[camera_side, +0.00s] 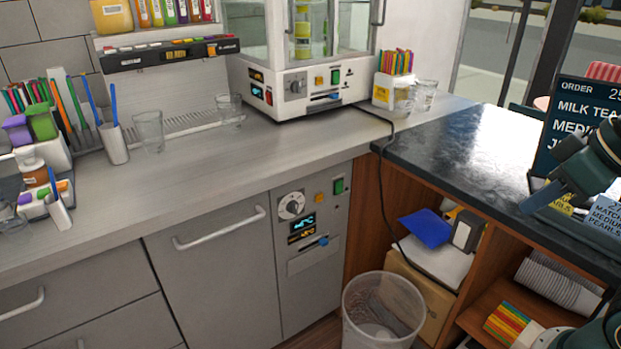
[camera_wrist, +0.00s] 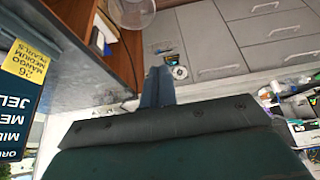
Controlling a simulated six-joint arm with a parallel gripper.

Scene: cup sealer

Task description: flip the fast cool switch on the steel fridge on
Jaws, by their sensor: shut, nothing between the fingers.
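The steel fridge (camera_side: 225,270) is built in under the counter. Its control panel (camera_side: 309,268) has a round dial, an orange button (camera_side: 319,198), a green switch (camera_side: 338,186), two small displays and a blue slider (camera_side: 323,241). The labels are too small to read, so I cannot tell which control is fast cool or its state. My gripper (camera_side: 530,204) is at the right over the dark counter, well apart from the panel. In the wrist view its fingers (camera_wrist: 157,76) are together and empty, with the fridge dial (camera_wrist: 179,72) in the background just right of them.
A clear bin (camera_side: 383,310) stands on the floor before the panel's right side. A black cable (camera_side: 381,200) hangs beside the wooden shelves. The dark counter (camera_side: 450,150) and order sign (camera_side: 580,115) are near my arm. A white machine (camera_side: 305,92) stands on the steel counter.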

